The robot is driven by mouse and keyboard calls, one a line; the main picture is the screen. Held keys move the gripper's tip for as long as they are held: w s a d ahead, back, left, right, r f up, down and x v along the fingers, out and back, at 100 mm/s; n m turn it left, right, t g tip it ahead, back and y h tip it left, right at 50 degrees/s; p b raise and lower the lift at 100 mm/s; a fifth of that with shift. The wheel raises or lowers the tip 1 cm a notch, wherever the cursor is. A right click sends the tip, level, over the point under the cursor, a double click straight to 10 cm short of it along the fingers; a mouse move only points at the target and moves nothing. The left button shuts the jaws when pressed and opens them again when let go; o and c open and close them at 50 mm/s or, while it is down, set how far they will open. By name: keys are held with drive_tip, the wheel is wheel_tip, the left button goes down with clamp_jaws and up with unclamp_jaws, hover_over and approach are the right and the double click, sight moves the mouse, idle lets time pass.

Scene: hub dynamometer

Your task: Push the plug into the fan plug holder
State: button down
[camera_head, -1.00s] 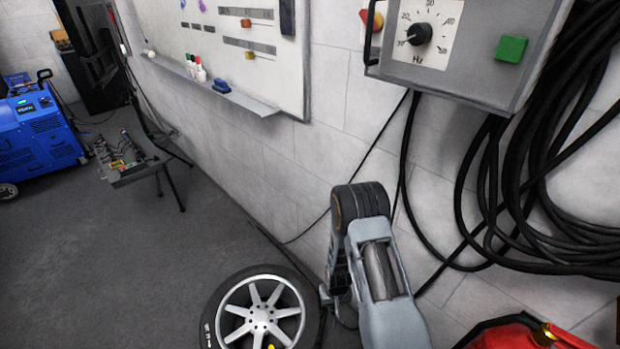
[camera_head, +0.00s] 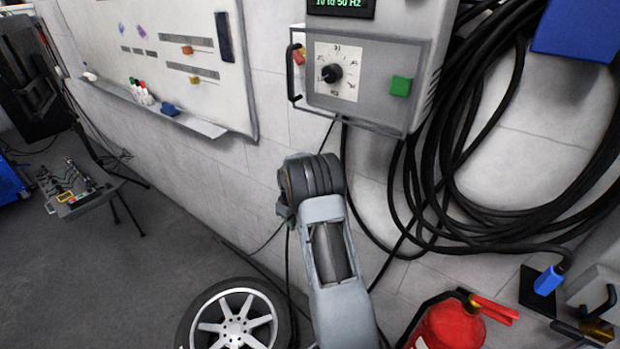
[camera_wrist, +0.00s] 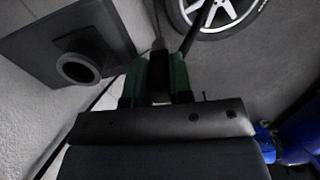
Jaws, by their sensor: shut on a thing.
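In the wrist view my gripper (camera_wrist: 160,78) has green fingers and is shut on a dark, slim thing, apparently the plug (camera_wrist: 159,62), with a thin cable rising from it. The fingers cover most of it. Left of the fingers is a dark square plate with a round, open socket (camera_wrist: 78,68), which may be the fan plug holder. The held thing is beside the socket and apart from it. In the head view my own arm hides the fingertips and this socket.
A control box (camera_head: 365,75) and thick black cable coils (camera_head: 470,190) are on the wall. A blue plug (camera_head: 548,280) sits at a dark wall plate on the right. A red extinguisher (camera_head: 445,328) and a wheel (camera_head: 235,322) stand low in front.

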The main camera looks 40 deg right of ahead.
drive_tip(key=d+r+n+p, duration=0.1)
drive_tip(key=d+r, duration=0.3)
drive_tip(key=r, duration=0.2)
drive_tip(key=d+r+p, duration=0.1)
drive_tip(key=d+r, duration=0.2)
drive_tip(key=r, duration=0.3)
drive_tip(key=shift+s+d+f+b, duration=0.1)
drive_tip(key=shift+s+f+b, duration=0.05)
drive_tip(key=shift+f+b, duration=1.05)
drive_tip(key=shift+s+f+b, duration=0.15)
drive_tip(key=shift+f+b, duration=0.6)
drive_tip(key=shift+f, duration=0.7)
drive_tip(key=shift+s+f, duration=0.15)
drive_tip(key=shift+f, duration=0.2)
drive_tip(key=shift+f+b, duration=0.3)
drive_tip(key=shift+b, duration=0.1)
drive_tip(key=shift+f, duration=0.3)
drive_tip(key=shift+f+b, duration=0.35)
drive_tip(key=shift+b, duration=0.1)
drive_tip(key=c, duration=0.9)
unclamp_jaws()
drive_tip(key=shift+c, duration=0.2)
